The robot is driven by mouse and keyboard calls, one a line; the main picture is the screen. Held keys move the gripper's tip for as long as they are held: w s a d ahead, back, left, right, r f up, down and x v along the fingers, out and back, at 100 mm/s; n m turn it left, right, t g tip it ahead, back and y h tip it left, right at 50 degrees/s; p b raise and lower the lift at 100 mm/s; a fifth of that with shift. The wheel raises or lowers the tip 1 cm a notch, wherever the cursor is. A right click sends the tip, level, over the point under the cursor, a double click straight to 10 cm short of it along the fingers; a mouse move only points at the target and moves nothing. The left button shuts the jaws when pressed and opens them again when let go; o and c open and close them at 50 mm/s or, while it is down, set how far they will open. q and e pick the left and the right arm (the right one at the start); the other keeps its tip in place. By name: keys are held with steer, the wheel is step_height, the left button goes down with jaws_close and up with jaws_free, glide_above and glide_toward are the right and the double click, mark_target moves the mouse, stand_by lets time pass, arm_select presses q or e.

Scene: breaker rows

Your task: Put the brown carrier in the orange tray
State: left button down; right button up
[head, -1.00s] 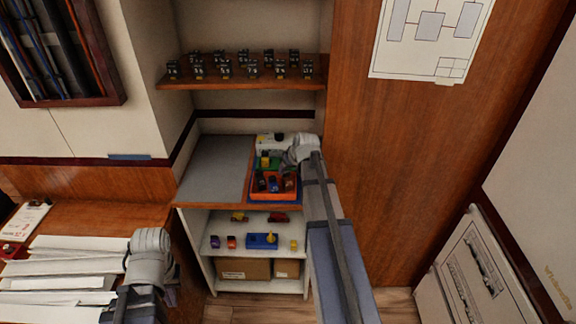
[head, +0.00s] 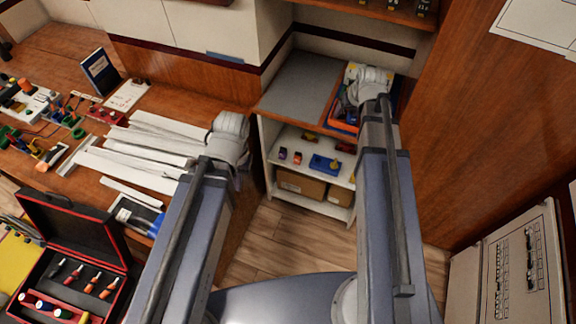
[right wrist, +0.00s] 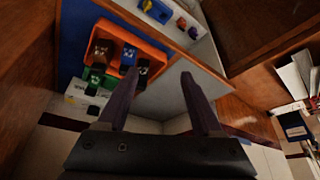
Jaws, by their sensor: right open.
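The orange tray (right wrist: 128,36) lies on the upper shelf in the right wrist view; in the head view only its edge (head: 339,125) shows beside my right arm. A brown carrier (right wrist: 103,48) stands inside it, with a blue carrier (right wrist: 130,56) beside it. A further dark, brownish carrier (right wrist: 144,68) is at the tray's near side, partly behind a finger. My right gripper (right wrist: 158,78) is open and empty, one finger overlapping the tray in view. It also shows over the shelf in the head view (head: 370,88). My left gripper (head: 229,138) is beside the bench, its jaws hidden.
A green tray (right wrist: 92,76) and a white box (right wrist: 78,96) adjoin the orange tray. A bare grey surface (head: 303,82) lies left of it. The lower shelf (head: 297,169) holds small coloured parts. An open red toolbox (head: 72,260) stands at the lower left.

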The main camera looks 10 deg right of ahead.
steer(key=s+a+n+g, duration=0.2)
steer(key=s+a, duration=0.7)
steer(key=a, duration=0.3)
steer(key=s+a+f+n+g+h, duration=0.1)
steer(key=s+a+n+g, duration=0.1)
steer(key=s+a, duration=0.8)
steer(key=shift+a+f+g, duration=0.3)
steer(key=shift+a+g, duration=0.3)
steer(key=shift+a, duration=0.65)
